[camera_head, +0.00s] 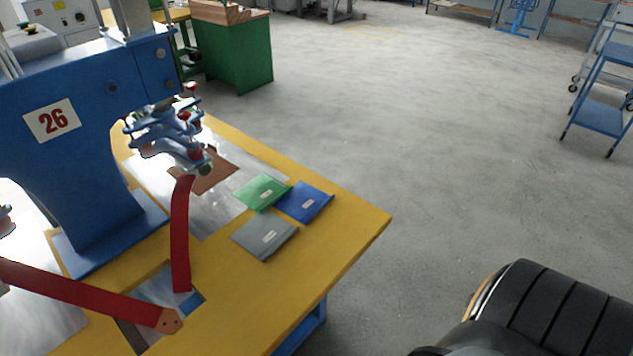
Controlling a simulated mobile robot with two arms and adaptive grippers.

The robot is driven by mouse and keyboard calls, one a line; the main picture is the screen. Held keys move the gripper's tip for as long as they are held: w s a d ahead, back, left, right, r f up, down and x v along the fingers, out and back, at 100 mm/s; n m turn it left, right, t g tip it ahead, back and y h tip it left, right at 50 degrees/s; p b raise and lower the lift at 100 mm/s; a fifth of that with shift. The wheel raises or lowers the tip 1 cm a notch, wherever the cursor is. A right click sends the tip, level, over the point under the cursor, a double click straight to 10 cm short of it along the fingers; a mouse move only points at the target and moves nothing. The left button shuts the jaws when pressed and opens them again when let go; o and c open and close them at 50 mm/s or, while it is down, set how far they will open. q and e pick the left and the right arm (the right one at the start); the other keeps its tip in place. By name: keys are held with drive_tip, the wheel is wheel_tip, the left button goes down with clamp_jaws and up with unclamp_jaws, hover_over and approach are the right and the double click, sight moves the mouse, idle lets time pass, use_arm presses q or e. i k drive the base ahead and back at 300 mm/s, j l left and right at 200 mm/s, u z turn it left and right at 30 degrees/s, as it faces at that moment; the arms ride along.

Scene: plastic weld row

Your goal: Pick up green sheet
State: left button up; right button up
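The green sheet (262,191) lies flat on the yellow worktable (345,225), with a small white label on it. A blue sheet (305,202) lies close against its right side, and a grey sheet (265,236) lies just below it. The left part of the green sheet lies at the edge of a shiny metal plate (215,212). Nothing covers the green sheet from above. Neither of my grippers shows in the head view.
A blue machine (80,150) marked 26 stands on the table's left, its head (165,130) overhanging the plate.

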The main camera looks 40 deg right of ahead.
sight(263, 191)
drive_tip(key=l+z, duration=0.45)
drive_tip(key=i+l+z, duration=0.15)
drive_tip(key=l+z, duration=0.3)
drive_tip(key=i+l+z, duration=0.2)
drive_tip(key=l+z, duration=0.25)
drive_tip(key=i+l+z, duration=0.4)
drive_tip(key=i+l, duration=0.15)
drive_tip(key=i+l+z, duration=0.4)
drive_tip(key=i, duration=0.2)
drive_tip(key=i+j+u, duration=0.1)
drive_tip(key=i+u, duration=0.65)
drive_tip(key=i+l+u, duration=0.15)
drive_tip(key=i+u, duration=0.2)
drive_tip(key=i+j+u, duration=0.15)
drive_tip(key=i+u, duration=0.55)
drive_tip(key=u, duration=0.15)
drive_tip(key=i+u, duration=0.45)
drive_tip(key=i+l+u, duration=0.2)
drive_tip(key=u, duration=0.25)
drive_tip(key=i+l+u, duration=0.4)
drive_tip(key=k+j, duration=0.05)
drive_tip(key=k, duration=0.05)
